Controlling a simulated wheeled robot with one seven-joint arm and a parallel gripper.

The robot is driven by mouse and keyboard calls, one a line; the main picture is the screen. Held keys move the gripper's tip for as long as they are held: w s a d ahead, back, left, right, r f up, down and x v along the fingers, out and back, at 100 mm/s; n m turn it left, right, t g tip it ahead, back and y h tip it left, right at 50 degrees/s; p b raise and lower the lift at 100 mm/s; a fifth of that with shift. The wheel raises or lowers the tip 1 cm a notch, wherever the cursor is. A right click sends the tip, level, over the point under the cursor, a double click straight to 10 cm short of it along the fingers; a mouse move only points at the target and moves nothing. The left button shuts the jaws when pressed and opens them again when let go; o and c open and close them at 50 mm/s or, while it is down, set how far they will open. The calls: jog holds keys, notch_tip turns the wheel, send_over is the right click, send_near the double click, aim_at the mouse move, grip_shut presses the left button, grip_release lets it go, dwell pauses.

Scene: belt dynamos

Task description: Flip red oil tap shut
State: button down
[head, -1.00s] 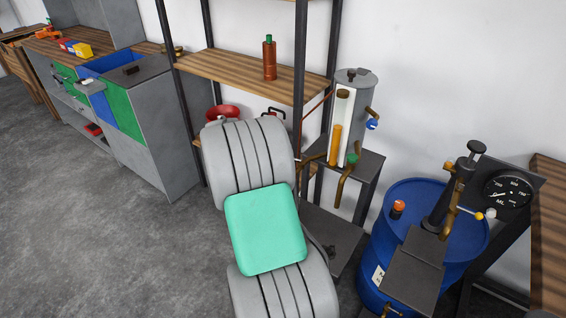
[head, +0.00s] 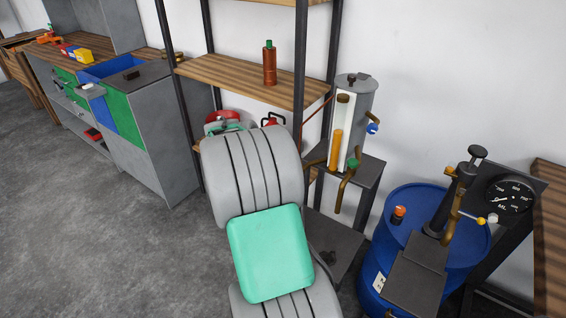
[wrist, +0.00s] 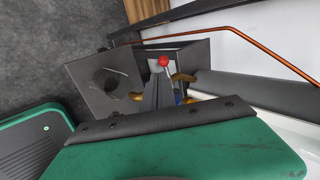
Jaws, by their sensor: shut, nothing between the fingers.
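The red oil tap shows in the wrist view as a red ball knob (wrist: 164,61) on a short pale lever, with brass pipe beside and below it. My gripper (wrist: 158,82) is shut and empty, its grey fingers pointing up the picture towards the knob. The fingertips look close to the lever; I cannot tell whether they touch. In the head view my grey and mint-green arm hides the gripper and the red tap. The grey oil tank (head: 362,108) stands on a dark stand, with a blue tap (head: 373,128) and a green tap (head: 353,163).
A thin brown pipe (wrist: 262,30) curves past the tap's right side. A shelf (head: 245,80) with a brown bottle (head: 269,63) stands behind my arm. A blue drum (head: 405,205) with a pump and dial (head: 510,195) stands right. The floor at left is clear.

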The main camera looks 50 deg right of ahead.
jog(key=v, duration=0.7)
jog(key=shift+w, duration=0.15)
